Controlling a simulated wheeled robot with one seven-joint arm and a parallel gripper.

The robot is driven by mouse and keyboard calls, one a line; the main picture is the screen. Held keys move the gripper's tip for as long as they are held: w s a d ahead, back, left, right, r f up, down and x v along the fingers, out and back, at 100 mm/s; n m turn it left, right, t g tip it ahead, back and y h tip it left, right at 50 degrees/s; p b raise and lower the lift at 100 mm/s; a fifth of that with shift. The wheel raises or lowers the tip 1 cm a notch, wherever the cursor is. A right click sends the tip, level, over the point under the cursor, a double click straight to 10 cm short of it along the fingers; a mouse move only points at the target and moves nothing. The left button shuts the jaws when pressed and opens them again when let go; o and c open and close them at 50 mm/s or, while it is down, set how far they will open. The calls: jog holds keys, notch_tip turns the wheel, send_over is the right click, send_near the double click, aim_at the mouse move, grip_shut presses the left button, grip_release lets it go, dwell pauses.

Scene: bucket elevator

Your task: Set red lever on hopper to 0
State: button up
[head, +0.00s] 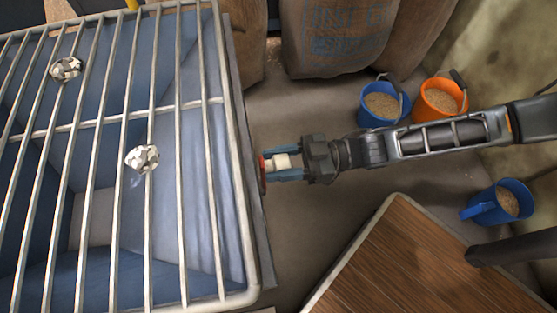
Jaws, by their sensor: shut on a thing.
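The blue hopper (185,120) fills the left of the head view under a pale metal grate (112,122). A small red part (264,166), which looks like the red lever, shows at the hopper's right side. My gripper (276,167) reaches in from the right at that side. Its blue-tipped fingers are shut around a small cream-white piece (282,162) next to the red part. Whether this piece belongs to the lever cannot be told. The lever's setting and any number marks are hidden or too small to read.
Two crumpled whitish lumps (142,158) lie on the grate. Brown sacks (335,35) stand at the back. Blue (382,103) and orange (440,99) buckets of grain and a blue jug (497,202) stand at right. A wooden top (412,262) is at lower right. Floor shows between.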

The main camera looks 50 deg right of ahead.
grip_shut()
jog(key=shift+s+a+n+p, duration=0.4)
jog(key=shift+s+p, duration=0.1)
jog(key=shift+s, duration=0.05)
jog(key=s+a+f+n, duration=0.3)
jog(key=s+a+n, duration=0.1)
jog(key=s+n, duration=0.1)
jog(key=shift+s+a+f+n+p, duration=0.15)
jog(key=shift+s+f+n+p, duration=0.25)
jog(key=shift+s+p, duration=0.05)
jog(key=shift+s+f, duration=0.1)
jog(key=o, duration=0.7)
grip_release()
